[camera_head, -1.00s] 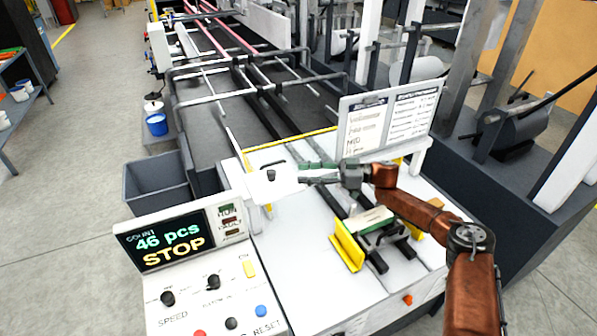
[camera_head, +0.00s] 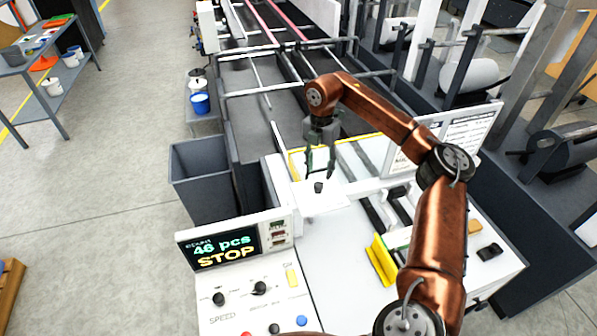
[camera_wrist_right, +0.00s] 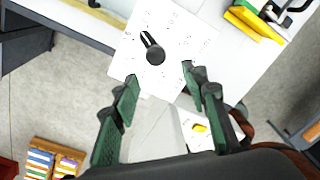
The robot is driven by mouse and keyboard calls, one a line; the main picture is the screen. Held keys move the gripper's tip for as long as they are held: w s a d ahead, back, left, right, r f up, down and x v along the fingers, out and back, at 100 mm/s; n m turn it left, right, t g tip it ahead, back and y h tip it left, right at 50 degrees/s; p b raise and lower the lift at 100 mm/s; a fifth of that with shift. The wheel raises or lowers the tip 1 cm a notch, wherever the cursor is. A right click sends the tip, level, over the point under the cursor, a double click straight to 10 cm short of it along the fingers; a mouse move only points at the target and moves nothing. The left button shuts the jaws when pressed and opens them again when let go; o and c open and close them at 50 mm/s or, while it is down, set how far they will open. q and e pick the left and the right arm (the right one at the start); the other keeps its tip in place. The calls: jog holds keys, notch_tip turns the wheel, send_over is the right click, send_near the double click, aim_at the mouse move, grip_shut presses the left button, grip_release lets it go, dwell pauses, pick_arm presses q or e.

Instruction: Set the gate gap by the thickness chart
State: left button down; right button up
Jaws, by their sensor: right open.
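The gate dial is a white plate (camera_wrist_right: 188,42) with a black pointer knob (camera_wrist_right: 154,52) and small marks around it. In the head view the knob (camera_head: 318,187) sits on top of the gate at the machine's near end. My right gripper (camera_head: 320,170) points down just above the knob, open and empty. In the right wrist view its green fingers (camera_wrist_right: 155,92) are spread wide, with the knob beyond the tips, apart from them. The chart board (camera_head: 455,135) stands to the right, partly hidden by my right arm. My left gripper is not in view.
The control panel (camera_head: 245,260) reads "46 pcs STOP". A yellow guide (camera_head: 381,262) stands on the white table, right of the panel. A grey bin (camera_head: 200,180) stands left of the machine. Rails and cross bars run behind the gate.

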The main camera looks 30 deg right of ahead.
aim_at(318, 184)
jog(key=shift+w+d+r, duration=0.1)
jog(key=shift+w+d, duration=0.05)
jog(key=shift+w, duration=0.05)
jog(key=shift+w+f, duration=0.1)
jog(key=shift+f, duration=3.75)
jog(key=shift+c, duration=0.7)
grip_shut()
